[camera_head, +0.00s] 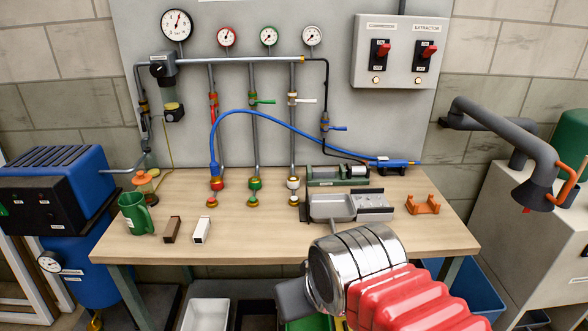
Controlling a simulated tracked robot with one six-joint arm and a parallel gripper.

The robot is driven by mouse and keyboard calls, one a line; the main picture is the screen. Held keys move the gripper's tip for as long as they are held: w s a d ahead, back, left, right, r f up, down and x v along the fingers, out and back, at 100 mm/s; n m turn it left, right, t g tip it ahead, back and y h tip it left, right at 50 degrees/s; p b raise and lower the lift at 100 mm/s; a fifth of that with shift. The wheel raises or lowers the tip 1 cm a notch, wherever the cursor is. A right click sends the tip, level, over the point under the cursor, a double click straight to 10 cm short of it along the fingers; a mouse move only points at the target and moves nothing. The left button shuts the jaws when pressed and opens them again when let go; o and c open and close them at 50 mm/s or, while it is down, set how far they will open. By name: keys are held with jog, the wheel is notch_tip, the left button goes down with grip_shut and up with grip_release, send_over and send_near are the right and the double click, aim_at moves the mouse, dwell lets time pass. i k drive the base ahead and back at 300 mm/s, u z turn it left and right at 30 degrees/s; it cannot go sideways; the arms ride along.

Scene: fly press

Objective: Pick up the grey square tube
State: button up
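Two short square tubes lie side by side on the wooden table, left of its middle. The right one is pale, whitish-grey (202,230), with its open end facing me; it is the closest match to a grey square tube. The left one is brown (172,229). A narrow gap separates them. My arm, with a red bellows and a shiny metal wrist, comes in from the lower right. A dark part of my gripper (291,299) shows below the table's front edge, right of the tubes and apart from them. Its fingers are not clear enough to judge.
A green mug (136,213) stands left of the tubes. Behind them are valve pipes with knobs (216,190). Bare tabletop (255,235) lies between the tubes and the tray.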

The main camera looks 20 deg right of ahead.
aim_at(318, 172)
jog(key=u, duration=0.45)
jog(key=i, duration=0.55)
jog(key=u, duration=0.6)
jog(key=i, duration=0.5)
jog(key=u, duration=0.3)
